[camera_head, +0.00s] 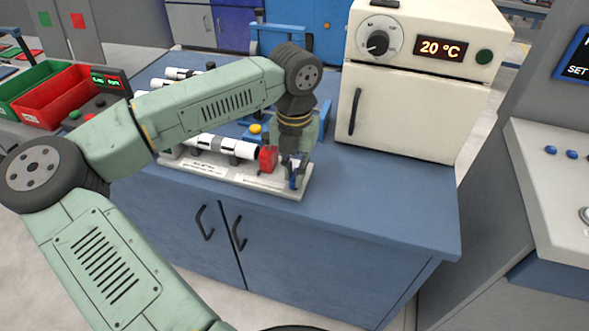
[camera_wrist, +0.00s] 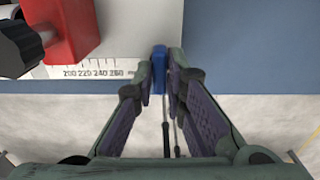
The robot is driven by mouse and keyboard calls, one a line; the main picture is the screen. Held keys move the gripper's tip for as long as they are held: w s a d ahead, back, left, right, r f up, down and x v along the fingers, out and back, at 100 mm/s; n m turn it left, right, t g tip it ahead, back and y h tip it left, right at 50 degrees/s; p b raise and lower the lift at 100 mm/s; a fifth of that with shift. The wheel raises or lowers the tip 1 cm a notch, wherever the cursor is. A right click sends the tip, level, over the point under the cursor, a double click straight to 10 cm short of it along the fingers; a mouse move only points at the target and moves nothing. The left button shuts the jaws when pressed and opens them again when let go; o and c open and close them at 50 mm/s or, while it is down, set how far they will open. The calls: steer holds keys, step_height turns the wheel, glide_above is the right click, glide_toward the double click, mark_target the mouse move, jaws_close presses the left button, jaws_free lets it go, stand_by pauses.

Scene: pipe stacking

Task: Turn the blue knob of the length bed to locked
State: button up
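The length bed (camera_head: 240,177) is a pale plate with a printed scale, on the blue bench top. Its blue knob (camera_wrist: 159,72) is a small upright block at the bed's end, near the bench's front edge; it also shows in the head view (camera_head: 294,182), partly covered by my gripper. My gripper (camera_wrist: 158,84) points down with one finger on each side of the knob. The fingers are partly open, with narrow gaps seeming to show beside the knob; firm contact cannot be seen. A red stop block (camera_head: 268,158) with a black knob (camera_wrist: 18,45) stands beside it.
A white-and-black pipe (camera_head: 222,145) lies along the bed, left of the red block. A cream oven (camera_head: 405,110) reading 20 °C stands to the right. Red (camera_head: 62,97) and green bins are at far left. The front right bench top (camera_head: 390,200) is clear.

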jaws_close()
steer(key=m+b, duration=0.2)
steer(key=b, duration=0.1)
steer(key=shift+f+m, duration=0.2)
steer(key=shift+m, duration=0.1)
steer(key=m+b, duration=0.4)
steer(key=m, duration=0.1)
steer(key=shift+m, duration=0.3)
steer(key=m+b, duration=0.2)
steer(key=m, duration=0.3)
steer(key=shift+r, duration=0.15)
steer(key=shift+m+b, duration=0.45)
steer(key=shift+m, duration=1.95)
steer(key=shift+r, duration=0.1)
